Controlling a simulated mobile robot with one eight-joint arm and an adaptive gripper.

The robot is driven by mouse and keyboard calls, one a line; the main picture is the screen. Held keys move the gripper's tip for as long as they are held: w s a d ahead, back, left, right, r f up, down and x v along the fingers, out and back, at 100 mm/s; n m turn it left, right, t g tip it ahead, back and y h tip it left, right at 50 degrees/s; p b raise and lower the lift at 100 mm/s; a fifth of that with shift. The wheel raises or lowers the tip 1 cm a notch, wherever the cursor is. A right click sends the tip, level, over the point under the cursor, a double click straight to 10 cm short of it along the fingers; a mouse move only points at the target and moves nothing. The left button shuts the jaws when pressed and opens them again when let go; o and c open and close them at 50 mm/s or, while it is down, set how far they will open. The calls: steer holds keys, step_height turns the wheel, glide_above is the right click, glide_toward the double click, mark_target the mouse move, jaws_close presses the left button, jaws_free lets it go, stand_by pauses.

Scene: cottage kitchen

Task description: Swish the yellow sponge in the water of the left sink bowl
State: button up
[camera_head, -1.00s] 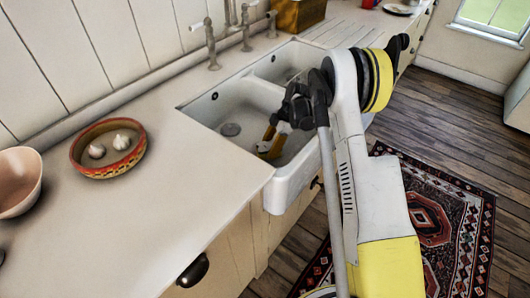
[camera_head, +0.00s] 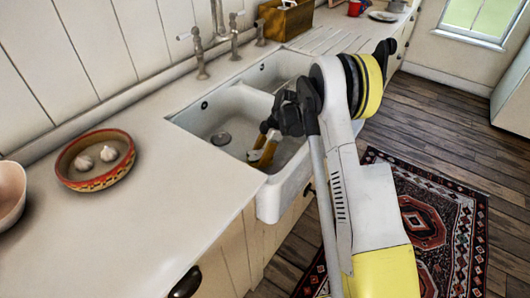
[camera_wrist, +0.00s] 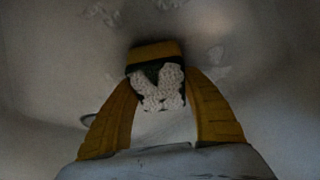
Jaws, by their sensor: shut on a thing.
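My gripper (camera_head: 257,160) reaches down into the left sink bowl (camera_head: 202,121), right of the drain (camera_head: 221,138). Its yellow-orange fingers are shut on the yellow sponge (camera_wrist: 152,51), which has a dark green layer. In the wrist view the sponge sits between the fingertips of my gripper (camera_wrist: 160,85), with white knobbly surfaces in front of it. In the head view the sponge cannot be told apart from the fingers. Pale patches show on the bowl around it in the wrist view. The water surface cannot be made out clearly.
The divider and right sink bowl (camera_head: 268,74) lie beyond my gripper. Taps (camera_head: 199,55) stand behind the sink. A patterned bowl with garlic (camera_head: 78,181) and a pink bowl (camera_head: 9,196) stand on the left counter, with clear counter between them and the sink.

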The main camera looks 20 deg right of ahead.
mark_target(256, 160)
steer(key=s+a, duration=0.2)
steer(key=shift+a, duration=0.4)
steer(key=w+d, duration=0.3)
steer(key=d, duration=0.1)
steer(key=shift+r, duration=0.35)
step_height(256, 160, up, 20)
steer(key=p, duration=1)
steer(key=shift+s+r+p, duration=0.1)
steer(key=shift+r+p, duration=0.15)
steer(key=shift+p, duration=0.05)
